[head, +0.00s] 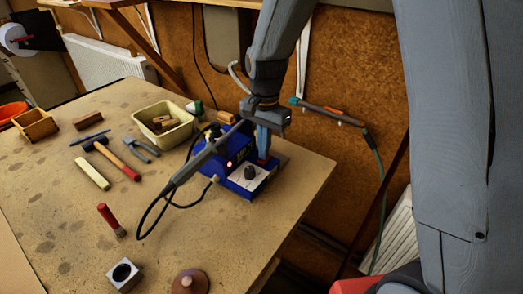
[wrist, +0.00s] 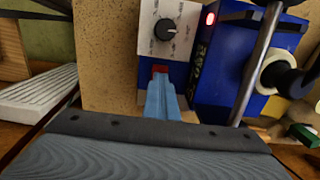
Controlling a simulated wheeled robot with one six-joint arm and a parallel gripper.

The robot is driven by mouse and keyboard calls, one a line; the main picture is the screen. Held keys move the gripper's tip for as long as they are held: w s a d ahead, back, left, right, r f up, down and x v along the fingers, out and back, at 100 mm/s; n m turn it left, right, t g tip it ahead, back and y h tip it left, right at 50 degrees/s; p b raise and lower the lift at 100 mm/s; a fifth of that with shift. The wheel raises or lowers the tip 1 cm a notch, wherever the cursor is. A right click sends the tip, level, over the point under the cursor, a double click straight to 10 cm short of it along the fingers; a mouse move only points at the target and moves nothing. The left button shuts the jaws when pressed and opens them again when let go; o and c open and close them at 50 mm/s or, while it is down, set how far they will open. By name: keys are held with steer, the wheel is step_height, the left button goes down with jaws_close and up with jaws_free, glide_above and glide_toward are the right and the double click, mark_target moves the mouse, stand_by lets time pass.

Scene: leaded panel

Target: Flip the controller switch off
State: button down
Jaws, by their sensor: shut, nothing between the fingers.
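The controller is a blue box (head: 244,190) on the right part of the bench, with a white dial plate and a black knob (head: 249,172). In the wrist view the plate and knob (wrist: 165,29) are at the top. A red indicator (wrist: 210,18) glows on the taller blue block. A small red piece, apparently the switch (wrist: 160,69), shows right at my fingertips and is partly covered. My gripper (head: 263,156) points down over the controller's back right part, its blue fingers shut and empty. Whether they touch the red piece, and which way it is tipped, I cannot tell.
A soldering iron (head: 207,154) with a black cable slants across the controller's left side. The bench's right edge is close to the controller.

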step_height(320, 180, up, 4)
steer(key=p, duration=0.4)
steer(key=shift+s+r, duration=0.1)
steer(key=shift+r, duration=0.1)
step_height(320, 180, up, 10)
steer(key=b, duration=0.3)
steer(key=shift+f+b, duration=0.2)
steer(key=shift+b, duration=0.1)
steer(key=s+d+f+n+t+b, duration=0.1)
steer(key=s+d+f+n+b, duration=0.2)
steer(key=s+d+f+n, duration=0.4)
steer(key=s+d+f, duration=0.6)
steer(key=shift+s+d+f+n+t+b, duration=0.2)
steer(key=shift+d+n+t+b, duration=0.1)
steer(key=shift+d+n+b, duration=0.1)
